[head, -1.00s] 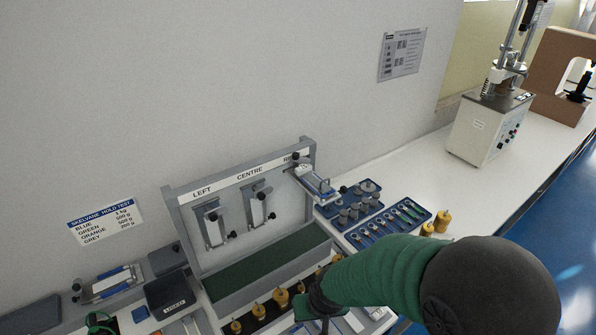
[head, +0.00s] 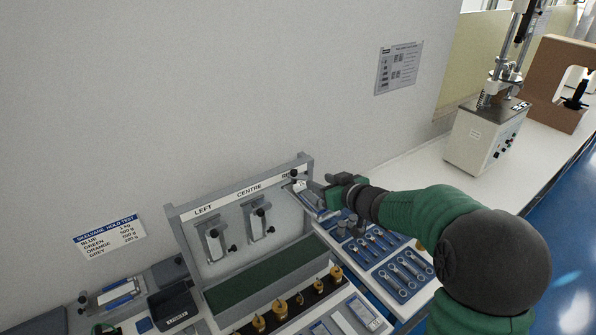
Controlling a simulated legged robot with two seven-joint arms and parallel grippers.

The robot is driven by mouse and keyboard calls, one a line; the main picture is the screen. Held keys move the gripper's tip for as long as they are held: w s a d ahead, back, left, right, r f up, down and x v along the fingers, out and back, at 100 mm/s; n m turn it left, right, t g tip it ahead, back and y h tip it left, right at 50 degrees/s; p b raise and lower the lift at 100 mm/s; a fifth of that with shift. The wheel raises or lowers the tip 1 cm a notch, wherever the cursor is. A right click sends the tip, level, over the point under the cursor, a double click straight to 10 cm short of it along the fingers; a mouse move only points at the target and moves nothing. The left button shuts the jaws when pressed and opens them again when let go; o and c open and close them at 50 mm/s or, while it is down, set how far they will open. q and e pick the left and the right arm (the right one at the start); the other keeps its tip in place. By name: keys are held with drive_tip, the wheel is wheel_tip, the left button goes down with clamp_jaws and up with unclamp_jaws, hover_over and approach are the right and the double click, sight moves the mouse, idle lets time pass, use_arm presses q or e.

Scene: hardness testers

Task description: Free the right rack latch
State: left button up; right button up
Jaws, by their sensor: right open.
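The grey rack (head: 226,198) stands against the wall, with a header marked LEFT, CENTRE and a partly covered third word. At its right position, a pale latch piece with a dark knob (head: 294,174) sits at the top. A clamp-like part (head: 307,196) sticks out below it. My right gripper (head: 322,184) is open beside this latch, its fingers pointing left toward it. I cannot tell whether they touch it. Similar pieces with dark knobs hang at the left (head: 214,240) and centre (head: 257,219). A green part at the bottom left edge may belong to my left arm.
Several brass weights (head: 281,308) stand in front of the rack. A dark box (head: 172,306) is at left. The white bench beyond is clear up to a test machine (head: 484,137).

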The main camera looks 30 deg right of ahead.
sight(295, 172)
drive_tip(key=p+x, duration=0.2)
drive_tip(key=x, duration=1.2)
drive_tip(key=shift+w+f, duration=0.2)
drive_tip(key=shift+w, duration=0.05)
